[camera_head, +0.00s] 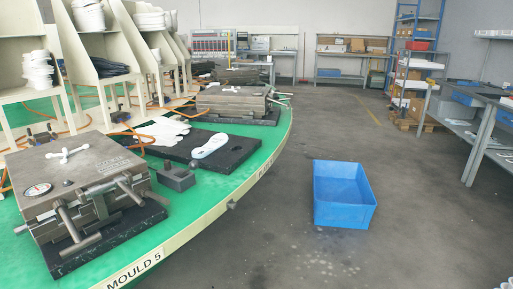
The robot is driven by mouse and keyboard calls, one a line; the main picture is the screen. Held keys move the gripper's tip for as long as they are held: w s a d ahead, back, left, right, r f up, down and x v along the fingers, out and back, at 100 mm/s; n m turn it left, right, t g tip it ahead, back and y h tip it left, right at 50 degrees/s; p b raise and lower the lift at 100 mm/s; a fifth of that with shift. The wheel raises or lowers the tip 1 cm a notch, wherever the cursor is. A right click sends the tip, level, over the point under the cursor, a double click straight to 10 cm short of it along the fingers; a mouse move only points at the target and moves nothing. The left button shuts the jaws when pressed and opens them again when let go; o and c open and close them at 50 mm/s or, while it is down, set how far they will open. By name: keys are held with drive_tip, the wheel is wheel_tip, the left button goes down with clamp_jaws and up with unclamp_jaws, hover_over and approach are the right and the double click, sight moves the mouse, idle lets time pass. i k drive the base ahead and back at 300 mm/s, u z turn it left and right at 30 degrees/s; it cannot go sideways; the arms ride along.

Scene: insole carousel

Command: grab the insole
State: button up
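A white insole (210,146) lies on a black slab (237,153) on the green carousel top, near its front edge. A white glove or gloves (162,130) lie just left of and behind the insole, on or beside the slab. My gripper is not visible in this view.
A metal mould with a gauge (75,180) stands at the front left. A small grey block (176,178) sits between it and the insole. Another mould (232,101) stands behind. A blue crate (343,196) is on the floor right of the carousel, with open floor around it. Shelves (415,60) stand farther back.

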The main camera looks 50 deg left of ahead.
sight(217, 141)
drive_tip(key=u, duration=2.3)
